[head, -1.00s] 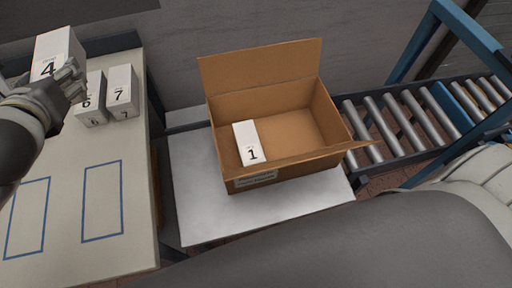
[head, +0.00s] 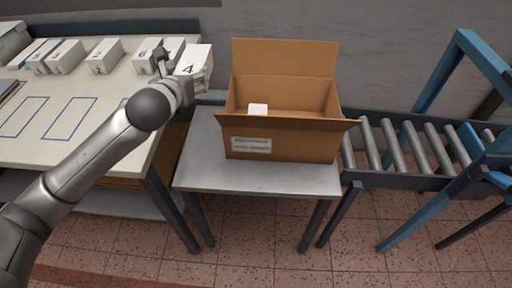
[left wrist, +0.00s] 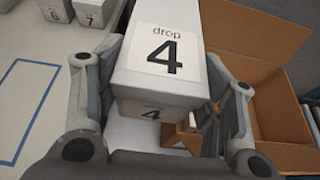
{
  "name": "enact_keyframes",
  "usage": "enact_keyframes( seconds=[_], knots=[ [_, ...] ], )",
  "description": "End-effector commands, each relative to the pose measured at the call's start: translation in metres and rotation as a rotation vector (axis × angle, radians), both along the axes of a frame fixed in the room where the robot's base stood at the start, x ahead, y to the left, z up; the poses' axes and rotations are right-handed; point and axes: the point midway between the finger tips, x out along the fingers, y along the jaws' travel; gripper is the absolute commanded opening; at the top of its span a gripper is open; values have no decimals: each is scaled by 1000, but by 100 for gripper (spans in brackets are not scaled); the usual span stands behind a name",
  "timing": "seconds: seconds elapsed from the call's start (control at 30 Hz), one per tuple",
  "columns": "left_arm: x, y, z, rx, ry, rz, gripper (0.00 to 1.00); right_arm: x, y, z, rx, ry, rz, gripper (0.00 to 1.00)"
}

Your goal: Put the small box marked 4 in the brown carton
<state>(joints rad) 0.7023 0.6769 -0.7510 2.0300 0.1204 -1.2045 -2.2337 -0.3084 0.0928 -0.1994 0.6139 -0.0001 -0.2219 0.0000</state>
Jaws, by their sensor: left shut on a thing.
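The small white box marked 4 (head: 193,65) is held by my left gripper (head: 187,84), above the gap between the left table and the carton's stand. In the left wrist view the box (left wrist: 160,50) fills the middle, its label reading "drop 4", with the fingers of my left gripper (left wrist: 158,105) on both sides. The brown carton (head: 290,145) stands open, flaps up and out, to the right of the gripper. One white box (head: 258,109) is inside it; its top shows over the front wall. My right gripper is not in view.
The carton rests on a small grey table (head: 200,172). Several white boxes (head: 104,57) stand along the back of the left table (head: 100,110), which has blue outlined rectangles. A roller conveyor (head: 420,150) with a blue frame lies right of the carton.

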Motion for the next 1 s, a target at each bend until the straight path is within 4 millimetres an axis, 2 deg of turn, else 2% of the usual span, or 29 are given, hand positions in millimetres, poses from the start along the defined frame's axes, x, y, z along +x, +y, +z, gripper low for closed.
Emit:
enact_keyframes(
  seconds=[0.17, 0.4, 0.8, 1.0],
  knots=[
    [0, 0, -12, 0, 3, 1, 34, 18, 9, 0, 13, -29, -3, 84],
    [-1, 0, -74, -2, 7, 1, 34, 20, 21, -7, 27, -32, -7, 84],
    [-1, 0, -182, -2, 6, 2, 34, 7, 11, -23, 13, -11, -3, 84],
    [0, 0, -225, -1, 3, 2, 34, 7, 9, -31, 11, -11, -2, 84]
  ],
)
